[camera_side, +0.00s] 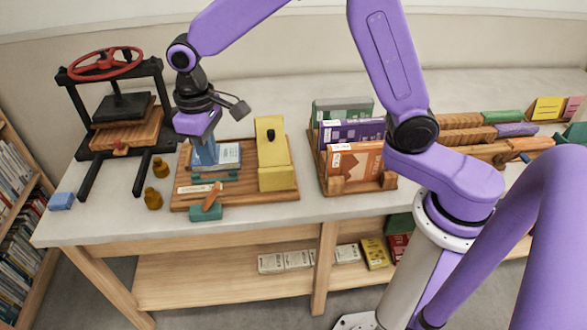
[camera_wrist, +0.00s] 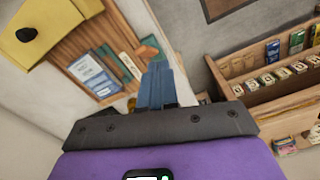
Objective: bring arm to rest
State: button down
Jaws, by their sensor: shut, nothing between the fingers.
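My gripper (camera_side: 205,158) points down above the wooden board on the left half of the table, in front of a blue-and-white book (camera_side: 229,155). Its blue-grey fingers are closed together and empty. The arm reaches up and over to my base at the right. In the wrist view my shut fingers (camera_wrist: 158,85) stand at the middle, with the book (camera_wrist: 93,73) to their left. In the side view the fingers cover part of the book; I cannot tell whether they touch it.
The board (camera_side: 285,196) also carries a yellow stand (camera_side: 276,178). A teal block (camera_side: 205,213) with an orange-handled tool is at its front edge. Two brass pieces (camera_side: 153,199) and a press (camera_side: 114,103) stand left; a book rack (camera_side: 345,186) stands right.

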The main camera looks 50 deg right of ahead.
jog(key=s+d+n, duration=0.2)
jog(key=s+d, duration=0.3)
jog(key=s, duration=0.4)
jog(key=s+d+r+n, duration=0.1)
jog(key=s+d+n, duration=0.2)
jog(key=s, duration=0.6)
jog(key=s+d+r+n, duration=0.1)
jog(key=s+d+n, duration=0.1)
jog(key=s+d, duration=0.6)
jog(key=shift+s+r, duration=0.2)
jog(key=shift+s, duration=0.5)
